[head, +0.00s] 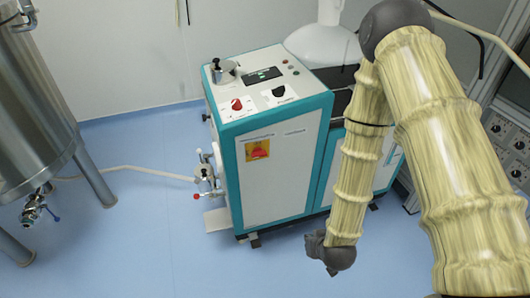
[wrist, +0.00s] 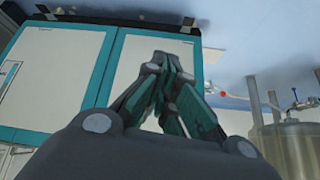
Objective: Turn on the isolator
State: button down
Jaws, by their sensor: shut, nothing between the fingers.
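The white and teal machine (head: 285,185) stands in the middle of the head view. On its near side panel is a yellow plate with a red rotary knob (head: 259,152), which looks like the isolator. Its exact setting is too small to read. My gripper is at the lower end of my arm, low in front of the machine, right of the knob and apart from it. In the wrist view my gripper (wrist: 167,70) has its fingertips together, empty, with the machine's white, teal-edged panels (wrist: 60,65) behind. I cannot make out the knob there.
The machine's top carries another red knob (head: 237,104), a black knob (head: 279,92) and a small display (head: 263,75). A valve with a hose (head: 205,178) sticks out at its left. A steel tank (head: 35,105) stands far left. Blue floor (head: 140,235) between them is mostly clear.

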jog(key=w+a+r+n+t+y+b, duration=0.1)
jog(key=w+a+r+t, duration=0.2)
jog(key=w+r, duration=0.6)
jog(key=w+a+r+n+t+y+b, duration=0.1)
jog(key=w+a+r+t, duration=0.3)
jog(key=w+a+r, duration=0.4)
notch_tip(320, 180, up, 5)
jog(key=shift+w+a+f+t+y, duration=0.15)
jog(key=shift+w+a+t+y, duration=0.25)
jog(key=shift+w, duration=0.55)
jog(key=shift+d, duration=0.15)
jog(key=p, duration=0.1)
send_over(259, 154)
jog(key=s+d, duration=0.2)
jog(key=d, duration=0.1)
jog(key=shift+w+a+f, duration=0.1)
jog(key=shift+a+f, duration=0.05)
jog(key=shift+f, duration=0.4)
jog(key=shift+a+f, duration=0.1)
jog(key=shift+f, duration=0.45)
jog(key=shift+w+a+f, duration=0.1)
jog(key=shift+w+f, duration=0.1)
jog(key=shift+f, duration=0.45)
jog(key=shift+w+f, duration=0.2)
jog(key=shift+f, duration=0.4)
jog(key=shift+f+p, duration=0.3)
jog(key=shift+f, duration=0.6)
